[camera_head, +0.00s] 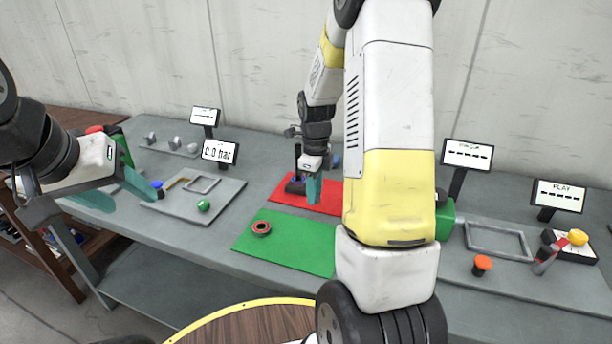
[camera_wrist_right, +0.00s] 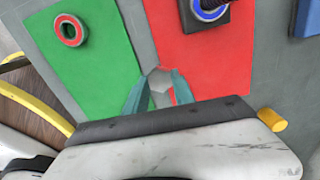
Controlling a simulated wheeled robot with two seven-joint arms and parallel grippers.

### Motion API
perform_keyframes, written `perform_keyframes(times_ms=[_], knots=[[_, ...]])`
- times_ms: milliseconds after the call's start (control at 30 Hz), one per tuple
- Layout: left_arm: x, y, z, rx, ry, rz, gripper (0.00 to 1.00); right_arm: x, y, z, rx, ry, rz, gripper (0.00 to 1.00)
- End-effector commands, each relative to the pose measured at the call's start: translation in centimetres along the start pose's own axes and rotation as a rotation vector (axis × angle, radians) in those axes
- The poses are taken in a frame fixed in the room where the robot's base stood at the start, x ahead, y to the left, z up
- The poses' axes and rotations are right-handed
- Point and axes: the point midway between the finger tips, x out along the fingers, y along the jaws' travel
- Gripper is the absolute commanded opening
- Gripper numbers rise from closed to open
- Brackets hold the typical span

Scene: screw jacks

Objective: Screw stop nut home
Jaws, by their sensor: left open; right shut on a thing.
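My right gripper (camera_wrist_right: 158,92) is shut on a small grey faceted nut (camera_wrist_right: 160,80), seen between its teal fingertips. In the head view, this gripper (camera_head: 313,186) is low over the red mat (camera_head: 278,203), just right of the screw jack. The screw jack (camera_head: 295,184) has a dark base and an upright spindle. In the right wrist view, the jack (camera_wrist_right: 211,12) is cut off by the top edge and shows a blue ring around its dark spindle; the nut is apart from it. My left gripper (camera_head: 122,198) is open and empty at the table's left end.
A red ring (camera_head: 261,228) lies on the green mat (camera_head: 285,247), left of the right arm. A panel with a green knob (camera_head: 204,205) is at left. An orange button (camera_head: 482,263) and a lever with a yellow knob (camera_head: 577,237) are at right. My right arm hides the table's middle.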

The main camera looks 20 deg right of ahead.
Motion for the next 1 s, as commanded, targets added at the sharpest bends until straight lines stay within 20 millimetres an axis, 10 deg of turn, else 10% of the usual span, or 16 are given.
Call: perform_keyframes(times_ms=[400,1000], knots=[[0.0,0.0,0.0,0.0,0.0,0.0,0.53,-0.8,8.9,0.9,-0.003,-0.001,-0.001,0.0],[0.0,0.0,0.0,0.0,0.0,0.0,0.43,-0.9,9.9,1.0,-0.001,-0.001,-0.001,0.0]])
